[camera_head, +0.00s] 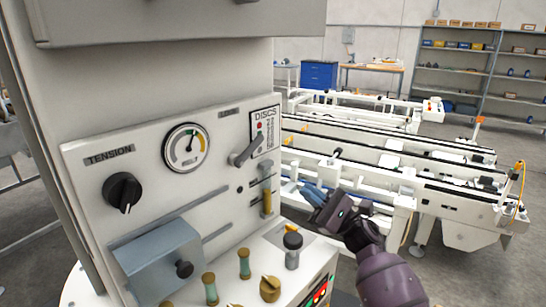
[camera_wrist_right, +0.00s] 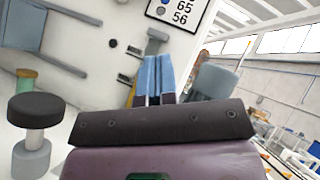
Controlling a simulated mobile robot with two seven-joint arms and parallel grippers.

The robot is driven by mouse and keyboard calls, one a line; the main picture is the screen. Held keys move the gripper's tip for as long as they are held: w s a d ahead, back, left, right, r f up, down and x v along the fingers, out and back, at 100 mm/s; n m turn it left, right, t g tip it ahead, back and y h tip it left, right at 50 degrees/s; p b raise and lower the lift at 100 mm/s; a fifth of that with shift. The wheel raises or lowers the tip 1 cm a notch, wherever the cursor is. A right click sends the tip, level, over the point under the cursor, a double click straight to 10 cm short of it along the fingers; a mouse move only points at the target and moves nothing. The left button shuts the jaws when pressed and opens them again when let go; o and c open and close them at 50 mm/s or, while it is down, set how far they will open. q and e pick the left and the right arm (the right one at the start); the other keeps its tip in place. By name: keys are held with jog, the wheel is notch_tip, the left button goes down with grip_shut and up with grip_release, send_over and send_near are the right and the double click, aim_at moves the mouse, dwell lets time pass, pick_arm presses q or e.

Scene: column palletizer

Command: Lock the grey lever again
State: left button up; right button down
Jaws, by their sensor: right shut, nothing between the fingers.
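A grey lever (camera_head: 246,152) sits on the white panel, left of the DISCS label, and slants up to the right. Below the label is a grey bracket (camera_head: 265,171) with a yellow handle (camera_head: 267,203); the bracket also shows in the right wrist view (camera_wrist_right: 156,42). Which of these parts is locked I cannot tell. My right gripper (camera_head: 307,192) is right of the panel, its blue fingers together and empty, pointing toward it. In the right wrist view the fingers (camera_wrist_right: 157,75) partly cover the yellow handle. My left gripper is not in view.
The panel carries a tension knob (camera_head: 122,191), a gauge (camera_head: 186,147) and a grey-blue box (camera_head: 158,262). Several knobs stand on the ledge below, among them a black-capped one (camera_head: 292,241). A white conveyor (camera_head: 400,185) lies behind my right gripper.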

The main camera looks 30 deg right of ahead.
aim_at(250, 151)
jog(key=p+x, duration=0.1)
jog(key=x, duration=0.3)
jog(key=s+r+p+x, duration=0.1)
jog(key=p+x, duration=0.1)
jog(key=x, duration=0.2)
jog(key=s+p+x, duration=0.1)
jog(key=p+x, duration=0.1)
jog(key=x, duration=0.2)
jog(key=shift+w+a+r, duration=0.15)
jog(key=shift+a+r, duration=0.3)
jog(key=shift+r, duration=0.15)
